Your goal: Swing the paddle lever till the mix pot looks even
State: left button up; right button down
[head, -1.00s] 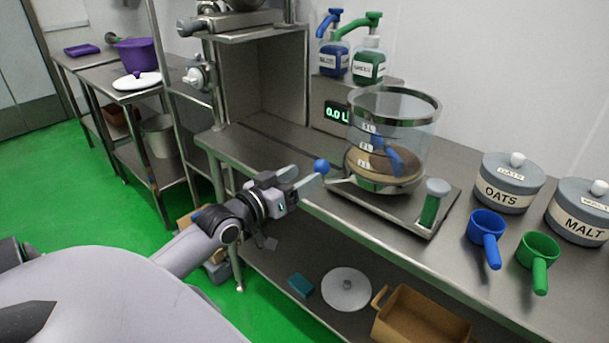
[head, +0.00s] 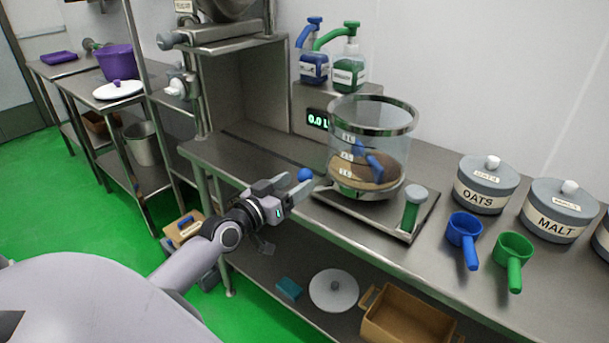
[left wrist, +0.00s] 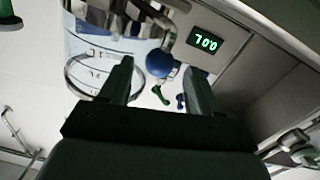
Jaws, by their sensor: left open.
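The mix pot (head: 388,150) is a clear vessel with a metal rim, standing on a metal base on the counter. A blue paddle (head: 374,165) shows inside, above a shallow tan-brown layer (head: 350,172); its evenness is hard to judge. The paddle lever ends in a blue ball knob (head: 305,175) at the pot's left. My left gripper (head: 292,187) is open at the knob. In the left wrist view the knob (left wrist: 159,63) shows between the two open fingers, towards their tips; contact is not clear. My right gripper is not in view.
A green-handled part (head: 411,210) stands at the base's right. Blue (head: 464,230) and green (head: 513,247) scoops and the OATS (head: 486,185) and MALT (head: 560,210) canisters are further right. Pump bottles (head: 348,72) stand behind the pot, above a display (head: 317,120).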

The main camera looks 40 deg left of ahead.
aim_at(300, 180)
pick_arm(q)
jog(key=shift+w+d, duration=0.15)
jog(key=shift+w, duration=2.1)
grip_shut()
